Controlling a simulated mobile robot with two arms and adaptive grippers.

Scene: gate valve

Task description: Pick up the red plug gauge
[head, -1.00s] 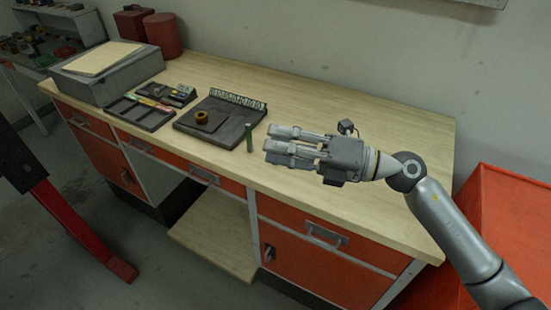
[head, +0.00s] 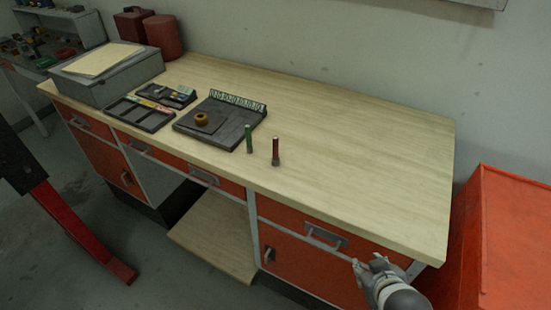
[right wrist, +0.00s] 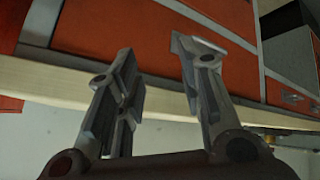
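The red plug gauge (head: 275,152) stands upright on the wooden bench top, in the head view just right of a green plug gauge (head: 249,139). My right gripper (head: 368,263) is low at the lower right of the head view, in front of the bench drawers and well away from the red gauge. In the right wrist view its two fingers (right wrist: 160,85) are spread apart with nothing between them. The red gauge does not show in the right wrist view. My left gripper is not in view.
A dark fixture plate (head: 222,122) with a brass ring (head: 201,118) lies left of the gauges, beside a dark tray (head: 140,113). A grey box (head: 108,76) stands at the far left. The bench top (head: 360,150) right of the gauges is clear.

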